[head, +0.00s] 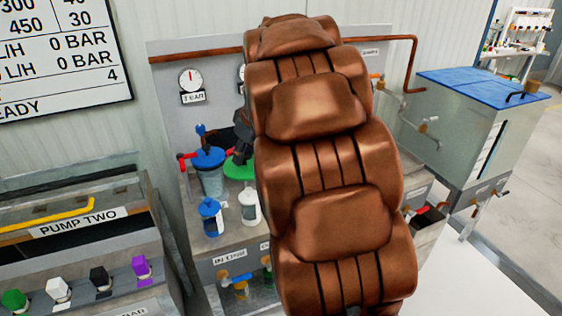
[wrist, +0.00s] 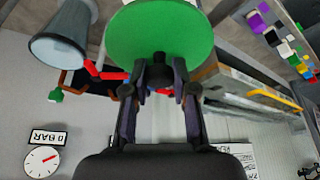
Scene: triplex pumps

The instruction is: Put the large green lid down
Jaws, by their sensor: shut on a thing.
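The large green lid (wrist: 160,30) is a round disc with a small dark knob in the middle of it, in the wrist view. My gripper (wrist: 159,72) is shut on this knob, with one dark finger on each side. In the head view the lid (head: 236,169) shows as a green sliver, partly hidden behind a large brown jointed form that looks like my arm. My gripper (head: 243,138) is a dark shape above it there. I cannot tell whether the lid touches the bench below.
A blue-topped tank (head: 480,84) is at right. In the wrist view a grey vessel (wrist: 62,45) is near the lid.

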